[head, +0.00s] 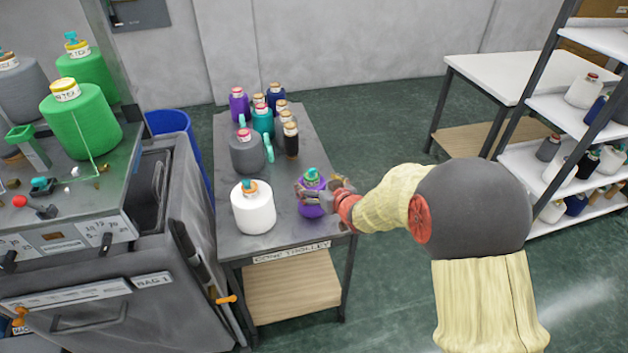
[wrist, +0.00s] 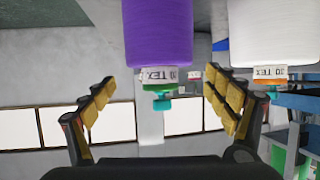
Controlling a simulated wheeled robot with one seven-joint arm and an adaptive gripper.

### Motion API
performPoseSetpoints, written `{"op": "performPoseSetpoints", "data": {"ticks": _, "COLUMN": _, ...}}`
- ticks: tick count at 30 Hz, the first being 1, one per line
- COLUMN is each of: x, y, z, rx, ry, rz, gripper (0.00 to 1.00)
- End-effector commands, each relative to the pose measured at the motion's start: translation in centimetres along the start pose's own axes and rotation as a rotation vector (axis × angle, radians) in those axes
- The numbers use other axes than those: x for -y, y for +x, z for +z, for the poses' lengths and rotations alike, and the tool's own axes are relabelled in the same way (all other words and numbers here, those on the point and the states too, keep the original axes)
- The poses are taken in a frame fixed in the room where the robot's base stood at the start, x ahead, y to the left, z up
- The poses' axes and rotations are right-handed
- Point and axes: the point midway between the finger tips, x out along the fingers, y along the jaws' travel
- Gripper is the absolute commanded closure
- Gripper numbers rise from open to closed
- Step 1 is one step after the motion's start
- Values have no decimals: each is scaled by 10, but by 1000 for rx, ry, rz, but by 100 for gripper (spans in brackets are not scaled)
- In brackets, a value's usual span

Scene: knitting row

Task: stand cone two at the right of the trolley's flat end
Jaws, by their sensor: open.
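A purple cone (head: 311,208) with a green and teal top stands upright at the right of the near end of the cone trolley (head: 285,231). My gripper (head: 318,189) is at this cone, reaching in from the right. In the wrist view, which looks upside down, the purple cone (wrist: 158,35) is between the two spread fingers of my gripper (wrist: 160,90), with a gap on each side. A white cone (head: 253,212) stands to its left, also in the wrist view (wrist: 272,35). I cannot read a number marking any cone as two.
A grey cone (head: 247,154) and several smaller cones stand farther back on the trolley. The machine (head: 100,200) with green cones (head: 82,122) is at left, a blue bin (head: 172,125) behind it. Shelves (head: 575,150) stand at right. The trolley's right edge is close.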

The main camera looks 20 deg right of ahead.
Motion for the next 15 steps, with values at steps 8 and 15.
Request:
{"op": "performPoseSetpoints", "data": {"ticks": 8, "x": -1, "y": -61, "z": -4, "rx": -3, "ry": 1, "rz": 3, "gripper": 13}}
{"op": "performPoseSetpoints", "data": {"ticks": 15, "x": -1, "y": -94, "z": -2, "rx": -2, "ry": 2, "rz": 2, "gripper": 13}}
